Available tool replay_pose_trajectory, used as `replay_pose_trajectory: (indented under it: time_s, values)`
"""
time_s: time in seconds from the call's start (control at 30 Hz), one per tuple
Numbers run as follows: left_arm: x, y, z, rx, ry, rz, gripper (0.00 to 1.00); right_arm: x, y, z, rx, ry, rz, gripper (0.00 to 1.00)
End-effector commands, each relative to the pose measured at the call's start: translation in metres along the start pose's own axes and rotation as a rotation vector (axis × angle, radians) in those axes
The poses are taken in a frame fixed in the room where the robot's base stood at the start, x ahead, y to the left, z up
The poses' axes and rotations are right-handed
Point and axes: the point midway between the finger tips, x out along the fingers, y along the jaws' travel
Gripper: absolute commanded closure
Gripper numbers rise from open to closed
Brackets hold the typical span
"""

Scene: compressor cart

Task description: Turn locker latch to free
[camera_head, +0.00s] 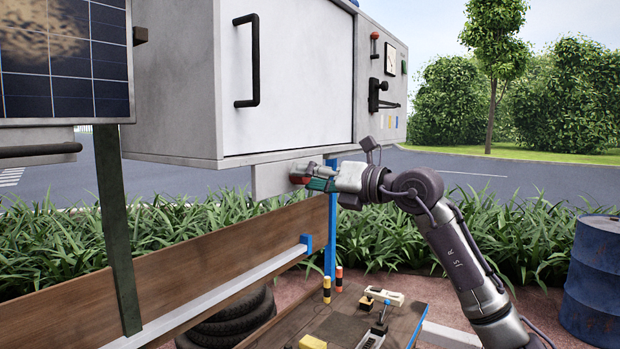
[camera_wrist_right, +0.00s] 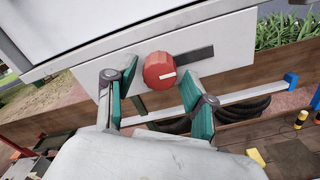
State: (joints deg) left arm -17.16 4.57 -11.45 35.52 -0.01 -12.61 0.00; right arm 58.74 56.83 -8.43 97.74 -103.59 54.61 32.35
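The locker (camera_head: 285,75) is a grey cabinet with a white door and a black vertical handle. A red round latch knob (camera_wrist_right: 159,71) with a white mark sits on the grey plate below the door, beside a dark slot. The knob (camera_head: 300,179) is partly hidden by the gripper in the head view. My right gripper (camera_wrist_right: 150,95) is open, with its green-padded fingers on either side of the knob; there is a visible gap to the right finger. Whether the left finger touches it cannot be told. In the head view my right gripper (camera_head: 318,180) reaches in from the right. My left gripper is not seen.
A control panel (camera_head: 385,85) with a red lever and a gauge is right of the locker. A wooden board (camera_head: 230,238) runs below. A low table (camera_head: 338,325) holds small tools. Tyres (camera_head: 235,320) and a blue barrel (camera_head: 597,280) stand lower down.

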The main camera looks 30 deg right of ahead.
Motion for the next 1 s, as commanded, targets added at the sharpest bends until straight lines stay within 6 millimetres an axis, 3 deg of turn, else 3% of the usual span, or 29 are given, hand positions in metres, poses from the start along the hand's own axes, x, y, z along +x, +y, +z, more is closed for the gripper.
replay_pose_trajectory:
  time_s: [0.37, 0.47, 0.7, 1.0]
  values:
    - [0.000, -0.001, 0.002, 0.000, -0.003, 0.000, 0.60, -0.004, 0.000, 0.001, -0.002, -0.003, 0.000, 0.39]
    - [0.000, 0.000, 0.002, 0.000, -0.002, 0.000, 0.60, -0.015, -0.002, 0.001, -0.002, -0.003, -0.003, 0.39]
    - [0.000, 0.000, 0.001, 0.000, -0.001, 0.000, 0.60, -0.062, -0.001, -0.001, -0.005, 0.001, -0.006, 0.39]
    - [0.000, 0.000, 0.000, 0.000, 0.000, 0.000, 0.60, -0.101, -0.001, -0.001, 0.001, 0.001, -0.001, 0.39]
